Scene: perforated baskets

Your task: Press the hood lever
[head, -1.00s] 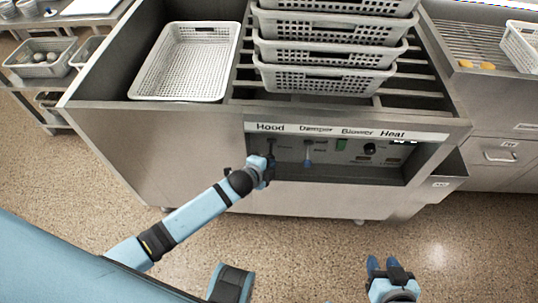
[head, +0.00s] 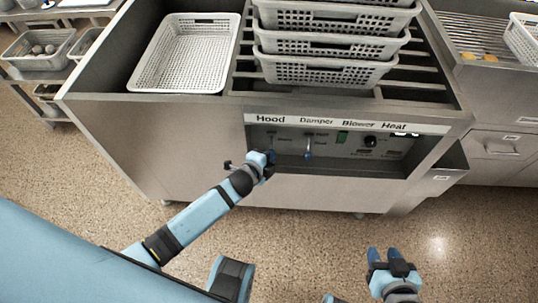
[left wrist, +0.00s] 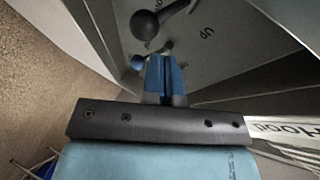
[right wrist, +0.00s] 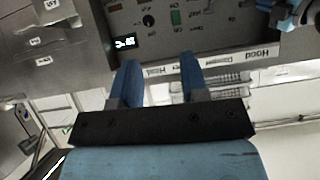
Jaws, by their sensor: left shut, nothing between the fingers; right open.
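The hood lever (head: 271,135) is a dark handle under the "Hood" label on the control panel. My left gripper (head: 270,157) is shut and empty, in front of the lever's lower part, which it partly hides. In the left wrist view the shut blue fingers (left wrist: 163,60) point at the panel. A black-knobbed lever (left wrist: 146,24) stands above them, beside an "UP" mark. I cannot tell whether the fingers touch either lever. My right gripper (head: 384,256) is open and empty, low and away from the panel.
A green switch (head: 342,138) and a dark knob (head: 370,141) are further right. Stacked baskets (head: 325,70) and a single basket (head: 186,55) are on top of the unit. The floor in front is open.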

